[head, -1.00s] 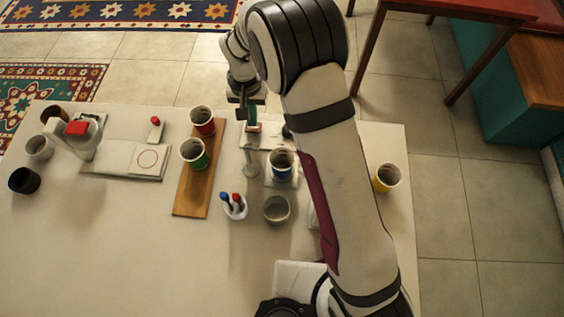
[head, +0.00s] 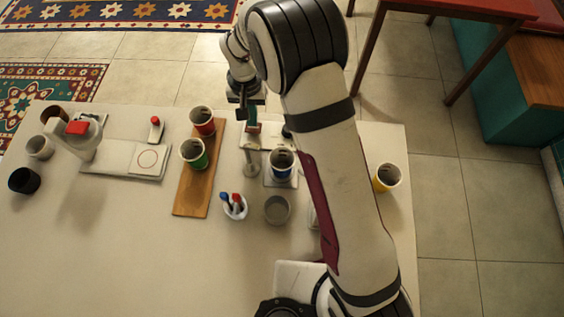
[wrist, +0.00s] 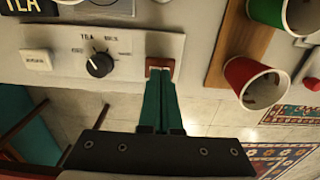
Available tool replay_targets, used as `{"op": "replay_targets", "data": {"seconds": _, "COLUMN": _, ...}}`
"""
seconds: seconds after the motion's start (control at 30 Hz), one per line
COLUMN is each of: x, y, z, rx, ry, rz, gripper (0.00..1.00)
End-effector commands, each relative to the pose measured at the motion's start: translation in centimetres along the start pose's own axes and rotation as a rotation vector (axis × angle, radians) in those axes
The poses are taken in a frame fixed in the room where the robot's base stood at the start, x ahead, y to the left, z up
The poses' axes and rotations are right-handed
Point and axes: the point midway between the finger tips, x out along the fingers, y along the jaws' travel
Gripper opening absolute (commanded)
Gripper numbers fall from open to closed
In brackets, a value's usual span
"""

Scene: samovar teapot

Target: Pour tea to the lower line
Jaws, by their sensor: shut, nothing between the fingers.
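A panel (wrist: 65,80) fills the upper left of the wrist view, with a black knob (wrist: 100,65) marked TEA and MILK and a SUGAR button (wrist: 37,61). My gripper (wrist: 160,78) is shut and empty, its green fingertips at a small red-framed button (wrist: 160,66) on the panel's right. I cannot tell whether they press it. In the head view my gripper (head: 253,127) is above the dispenser. A blue cup (head: 282,166) stands on a small plate beside the dispenser's column (head: 252,162). Its fill level and lines cannot be read.
A red cup (head: 203,122) and a green cup (head: 193,154) stand on a wooden board (head: 190,200) to the left. A yellow cup (head: 385,178) is right of my arm. The table's front left is clear.

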Motion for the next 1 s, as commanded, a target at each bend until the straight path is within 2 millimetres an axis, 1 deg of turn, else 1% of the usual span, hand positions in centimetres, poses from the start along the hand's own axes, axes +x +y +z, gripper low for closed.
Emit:
{"op": "replay_targets", "data": {"seconds": 0.6, "x": 2.1, "y": 0.0, "z": 0.0, "rx": 0.001, "ry": -0.001, "rz": 0.000, "gripper": 0.00}}
{"op": "replay_targets", "data": {"seconds": 1.0, "x": 2.1, "y": 0.0, "z": 0.0, "rx": 0.000, "ry": -0.001, "rz": 0.000, "gripper": 0.00}}
